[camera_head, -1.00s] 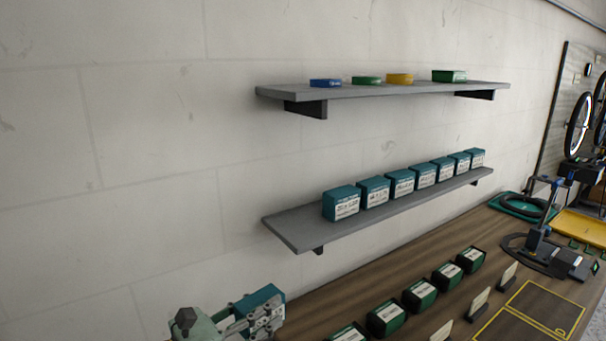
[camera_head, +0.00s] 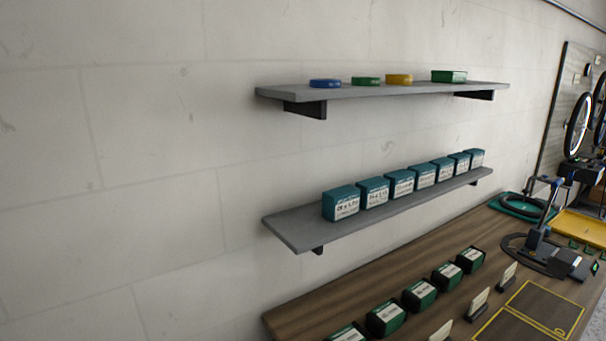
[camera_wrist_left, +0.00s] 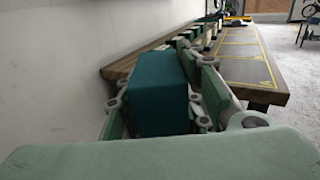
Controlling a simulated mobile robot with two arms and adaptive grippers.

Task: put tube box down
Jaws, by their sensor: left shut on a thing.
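In the left wrist view a teal tube box (camera_wrist_left: 161,92) sits between the two fingers of my left gripper (camera_wrist_left: 160,100), which is shut on it. The box and gripper are just off the near end of the wooden bench (camera_wrist_left: 120,68). The box's underside is hidden. Neither gripper shows in the head view. In the head view a row of several similar teal boxes (camera_head: 341,203) stands on the lower grey shelf (camera_head: 290,234).
Several dark green boxes (camera_head: 386,317) with white labels stand on the wooden bench (camera_head: 300,316), beside small card holders (camera_head: 477,304) and yellow-outlined areas (camera_head: 540,305). The upper shelf (camera_head: 300,92) holds small coloured items. The lower shelf's left end is bare.

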